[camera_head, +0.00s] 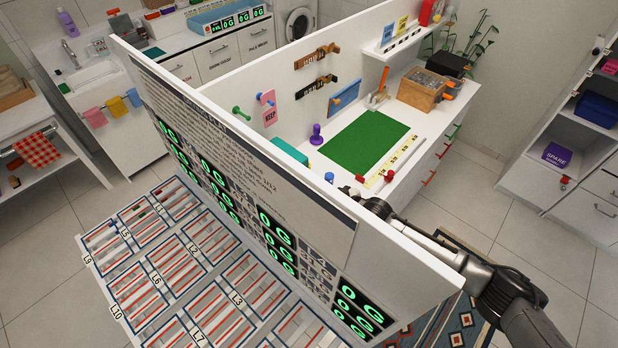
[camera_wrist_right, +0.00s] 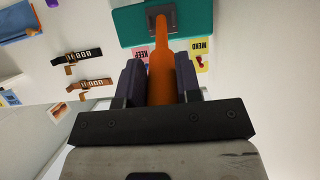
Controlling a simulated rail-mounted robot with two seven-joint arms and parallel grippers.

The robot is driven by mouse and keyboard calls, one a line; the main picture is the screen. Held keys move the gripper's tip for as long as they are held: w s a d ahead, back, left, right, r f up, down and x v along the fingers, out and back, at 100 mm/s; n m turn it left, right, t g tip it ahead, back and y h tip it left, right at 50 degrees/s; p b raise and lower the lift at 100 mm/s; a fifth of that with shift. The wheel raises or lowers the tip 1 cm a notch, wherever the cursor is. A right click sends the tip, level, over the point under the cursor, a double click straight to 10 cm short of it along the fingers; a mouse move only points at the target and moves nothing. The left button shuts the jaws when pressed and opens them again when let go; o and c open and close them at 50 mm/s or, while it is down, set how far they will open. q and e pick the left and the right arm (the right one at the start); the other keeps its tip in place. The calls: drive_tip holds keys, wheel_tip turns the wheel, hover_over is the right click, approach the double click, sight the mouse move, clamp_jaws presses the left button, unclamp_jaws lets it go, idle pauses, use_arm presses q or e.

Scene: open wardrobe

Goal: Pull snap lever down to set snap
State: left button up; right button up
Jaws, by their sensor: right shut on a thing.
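An orange lever (camera_wrist_right: 162,66) runs from a small metal bracket on a teal body (camera_wrist_right: 135,24) in the right wrist view. My right gripper (camera_wrist_right: 160,78) has its two dark fingers on either side of the lever, shut on it. In the head view the teal body (camera_head: 289,152) shows partly above the edge of the white board, at the left end of the worktop. My right arm reaches over from the right, and its gripper is mostly hidden behind the board there. The lever cannot be made out in the head view. My left gripper is not in view.
The tall white board (camera_head: 395,262) stands between the head camera and the worktop. A green mat (camera_head: 364,142), a purple knobbed stamp (camera_head: 317,134) and a wooden box (camera_head: 420,92) are on the worktop. Pink and yellow tags and hook racks (camera_head: 317,58) hang on the wall.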

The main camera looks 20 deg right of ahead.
drive_tip(key=shift+s+d+f, duration=0.1)
drive_tip(key=shift+s+f, duration=0.05)
drive_tip(key=shift+f, duration=0.55)
drive_tip(key=shift+s+d+f+b, duration=0.1)
drive_tip(key=shift+s+f+b, duration=0.05)
drive_tip(key=shift+f+b, duration=0.25)
drive_tip(key=shift+s+d+f+b, duration=0.15)
drive_tip(key=shift+f+b, duration=0.1)
drive_tip(key=shift+f, duration=0.25)
drive_tip(key=shift+a, duration=0.1)
drive_tip(key=shift+r, duration=0.15)
drive_tip(key=shift+s+f+b, duration=0.1)
drive_tip(key=shift+f+b, duration=0.6)
drive_tip(key=shift+f, duration=0.25)
drive_tip(key=shift+c, duration=0.2)
